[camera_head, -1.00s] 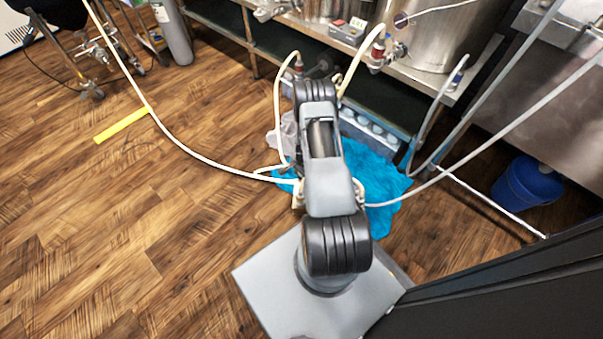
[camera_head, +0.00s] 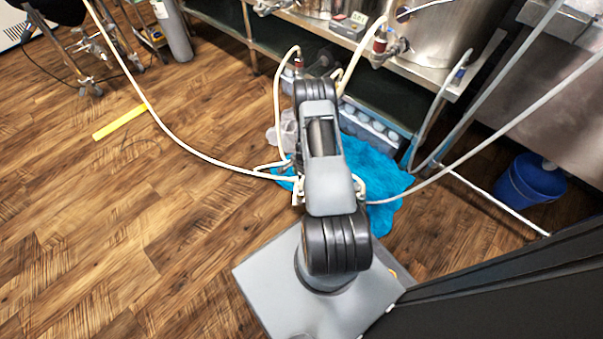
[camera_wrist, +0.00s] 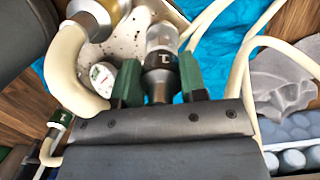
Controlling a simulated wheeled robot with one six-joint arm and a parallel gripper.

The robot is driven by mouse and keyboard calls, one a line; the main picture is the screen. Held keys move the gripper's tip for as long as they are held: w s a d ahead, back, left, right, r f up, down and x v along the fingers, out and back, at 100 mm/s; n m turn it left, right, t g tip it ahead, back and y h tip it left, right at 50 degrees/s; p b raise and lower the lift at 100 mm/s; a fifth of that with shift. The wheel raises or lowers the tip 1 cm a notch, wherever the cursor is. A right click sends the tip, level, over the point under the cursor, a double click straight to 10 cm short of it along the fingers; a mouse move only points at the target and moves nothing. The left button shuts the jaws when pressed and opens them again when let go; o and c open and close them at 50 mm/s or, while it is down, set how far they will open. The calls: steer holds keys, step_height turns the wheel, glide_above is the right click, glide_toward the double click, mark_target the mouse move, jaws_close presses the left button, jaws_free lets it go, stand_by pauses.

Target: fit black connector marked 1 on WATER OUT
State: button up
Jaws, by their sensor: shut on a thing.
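The connector with a black band marked 1 (camera_wrist: 161,61) sits between the green fingers of my gripper (camera_wrist: 160,71) in the wrist view, and my gripper is shut on it. A bare metal cylinder (camera_wrist: 163,36) is in line beyond the band; I cannot tell whether it is part of the connector or a port. A white speckled body (camera_wrist: 124,42) lies just behind and left. No WATER OUT lettering is readable. In the head view, my arm hides the gripper and connector.
A cream hose (camera_wrist: 65,65) with a metal fitting (camera_wrist: 95,14) curves close on the left; more hoses loop at right. A blue cloth (camera_head: 385,184) lies below the steel bench. A blue bucket (camera_head: 530,182) stands at right. The wooden floor at left is mostly clear.

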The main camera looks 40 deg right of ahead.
steer(key=shift+f+b, duration=1.15)
steer(key=shift+f, duration=0.2)
steer(key=o, duration=1.1)
